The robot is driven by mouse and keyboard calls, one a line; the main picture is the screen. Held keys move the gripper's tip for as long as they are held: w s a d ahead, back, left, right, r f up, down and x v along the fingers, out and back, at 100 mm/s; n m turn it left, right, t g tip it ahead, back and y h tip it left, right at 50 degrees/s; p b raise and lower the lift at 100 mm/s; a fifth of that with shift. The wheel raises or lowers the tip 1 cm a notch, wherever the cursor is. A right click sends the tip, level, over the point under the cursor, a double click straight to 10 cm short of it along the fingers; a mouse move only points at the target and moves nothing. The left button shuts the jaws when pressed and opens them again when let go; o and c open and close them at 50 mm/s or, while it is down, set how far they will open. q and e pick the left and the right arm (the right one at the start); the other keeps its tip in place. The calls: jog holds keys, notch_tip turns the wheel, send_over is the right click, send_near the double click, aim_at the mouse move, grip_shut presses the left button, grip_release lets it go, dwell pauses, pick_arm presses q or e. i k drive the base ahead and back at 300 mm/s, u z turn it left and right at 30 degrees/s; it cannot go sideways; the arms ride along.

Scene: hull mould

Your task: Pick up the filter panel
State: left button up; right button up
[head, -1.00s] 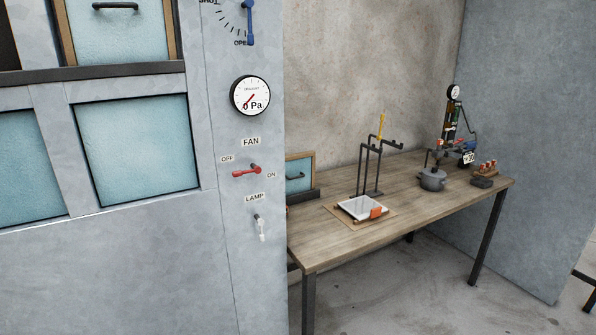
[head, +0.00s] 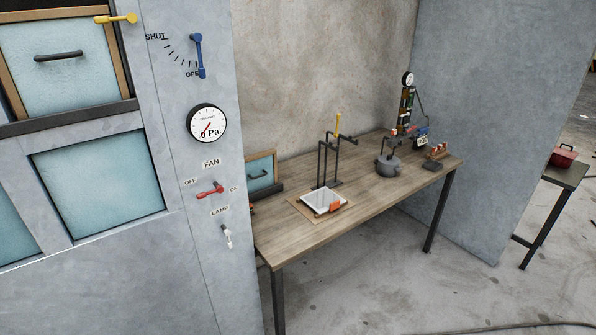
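A filter panel (head: 58,66) with pale blue media, a tan frame and a dark handle sits in the wall unit at the upper left, on a dark ledge. A yellow lever (head: 116,18) lies across its top right corner. A similar panel (head: 261,172) with a tan frame and dark handle stands at the left end of the wooden table, partly hidden by the grey wall unit. I cannot tell which one the task means. Neither of my grippers is in view.
The grey wall (head: 215,271) carries a gauge, a blue lever, a red fan switch and a lamp switch. The wooden table (head: 307,234) holds a tray, a black stand, a grey pot and a gauge apparatus. A red box (head: 563,158) sits on a side table. The right foreground floor is mostly clear.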

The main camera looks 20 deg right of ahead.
aim_at(261, 166)
jog(key=z, duration=0.25)
jog(key=i, duration=1.65)
jog(key=u, duration=0.5)
